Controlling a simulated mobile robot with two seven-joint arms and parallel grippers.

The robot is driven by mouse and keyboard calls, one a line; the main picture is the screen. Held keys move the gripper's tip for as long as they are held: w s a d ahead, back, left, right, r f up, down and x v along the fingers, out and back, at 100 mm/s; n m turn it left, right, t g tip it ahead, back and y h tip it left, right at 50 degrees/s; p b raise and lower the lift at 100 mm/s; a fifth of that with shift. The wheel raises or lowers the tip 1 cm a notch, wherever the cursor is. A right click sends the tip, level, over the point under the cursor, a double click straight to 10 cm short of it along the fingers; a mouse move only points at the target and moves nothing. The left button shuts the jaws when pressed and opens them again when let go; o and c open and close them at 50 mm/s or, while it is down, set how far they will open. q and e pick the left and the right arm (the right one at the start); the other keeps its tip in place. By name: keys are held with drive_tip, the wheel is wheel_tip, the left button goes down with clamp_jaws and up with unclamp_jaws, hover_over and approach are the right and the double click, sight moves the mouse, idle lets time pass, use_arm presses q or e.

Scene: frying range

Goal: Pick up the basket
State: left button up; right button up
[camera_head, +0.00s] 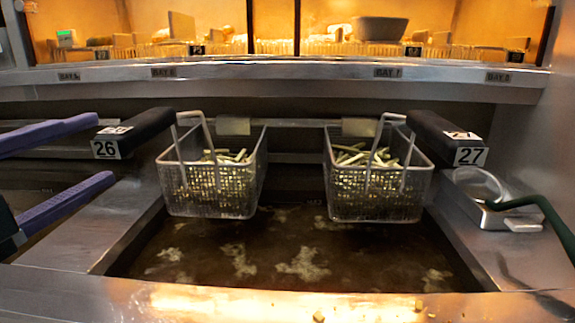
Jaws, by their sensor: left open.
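Two wire baskets with pale fries in them hang side by side above the dark oil. The left basket (210,190) has a black handle (140,133) labelled 26, pointing toward the left front. The right basket (375,195) has a black handle (448,138) labelled 27, pointing toward the right front. My left gripper (106,149) comes in from the left with two purple fingers. It is open and empty, with its fingertips close to the end of handle 26. I cannot tell whether they touch it. My right gripper is not in view.
The oil vat (300,262) with floating foam lies below the baskets, behind a metal front edge (250,305). A metal pan-like tool (478,198) with a dark green handle rests at right. A lit shelf with several food bays (300,72) runs across the back.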

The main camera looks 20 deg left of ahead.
sight(141, 124)
use_arm(q)
drive_tip(key=w+p, duration=0.1)
drive_tip(key=w, duration=0.2)
drive_tip(key=w+r+p, duration=0.1)
drive_tip(key=w+p, duration=0.1)
drive_tip(key=w, duration=0.2)
drive_tip(key=shift+w+d+r, duration=0.1)
drive_tip(key=shift+r, duration=0.1)
drive_tip(key=shift+w+f, duration=0.1)
drive_tip(key=shift+w, duration=0.5)
clamp_jaws()
idle(0.9)
